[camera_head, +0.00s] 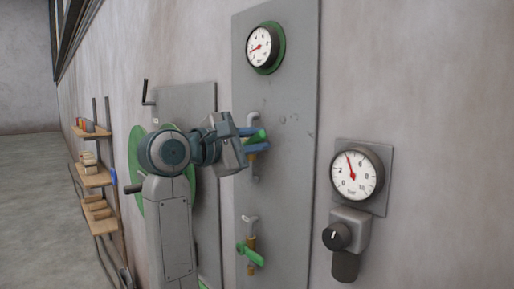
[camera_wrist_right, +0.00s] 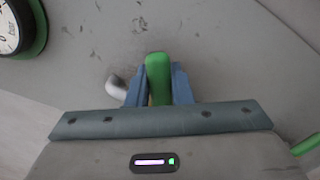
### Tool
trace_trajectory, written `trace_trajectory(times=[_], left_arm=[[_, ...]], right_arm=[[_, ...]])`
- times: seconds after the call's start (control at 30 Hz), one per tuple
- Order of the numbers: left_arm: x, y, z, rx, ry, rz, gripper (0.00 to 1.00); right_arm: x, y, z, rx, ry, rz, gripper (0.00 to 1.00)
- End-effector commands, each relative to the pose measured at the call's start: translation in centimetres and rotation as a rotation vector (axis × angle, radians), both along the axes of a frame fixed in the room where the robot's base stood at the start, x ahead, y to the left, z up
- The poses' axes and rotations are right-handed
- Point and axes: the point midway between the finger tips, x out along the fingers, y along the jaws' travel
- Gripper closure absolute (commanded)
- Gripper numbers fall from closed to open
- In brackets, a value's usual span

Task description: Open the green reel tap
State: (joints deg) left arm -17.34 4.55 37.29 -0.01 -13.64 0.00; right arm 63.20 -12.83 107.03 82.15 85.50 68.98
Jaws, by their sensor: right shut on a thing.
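The upper tap on the tall grey panel has a green lever (camera_head: 262,135), which also shows in the right wrist view (camera_wrist_right: 158,78). My right gripper (camera_head: 254,140) is shut on this green lever, with one blue finger on each side of it. The tap's body is mostly hidden behind the gripper; a grey bent pipe (camera_wrist_right: 116,87) shows beside the fingers in the wrist view. A lower tap (camera_head: 251,256) with a green lever and a brass body is on the same panel, below and apart from my gripper. My left gripper is not in view.
A green-rimmed gauge (camera_head: 263,47) is above the upper tap. A second gauge (camera_head: 357,175) with a black knob (camera_head: 337,236) below it is at right. A green reel (camera_head: 138,150) is partly hidden behind my arm. Wooden shelves (camera_head: 94,176) stand at left.

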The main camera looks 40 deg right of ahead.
Motion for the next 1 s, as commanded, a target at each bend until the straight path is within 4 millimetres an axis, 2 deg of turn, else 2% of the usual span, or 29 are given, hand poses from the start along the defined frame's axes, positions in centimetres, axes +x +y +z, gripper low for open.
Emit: trace_trajectory(times=[0.23,0.67,0.7,0.8,1.0], left_arm=[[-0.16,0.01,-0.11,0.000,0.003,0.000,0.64],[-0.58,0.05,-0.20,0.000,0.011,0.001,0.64],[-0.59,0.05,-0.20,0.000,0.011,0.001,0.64],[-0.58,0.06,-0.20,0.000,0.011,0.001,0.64],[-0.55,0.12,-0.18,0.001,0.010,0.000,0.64]], right_arm=[[0.26,0.02,0.29,-0.005,0.071,0.000,1.00],[0.29,0.02,0.34,-0.006,0.084,0.000,1.00],[0.29,0.03,0.34,-0.006,0.083,0.000,0.78],[0.30,0.03,0.35,-0.006,0.083,0.000,0.59],[0.29,0.03,0.37,-0.006,0.082,0.000,0.58]])
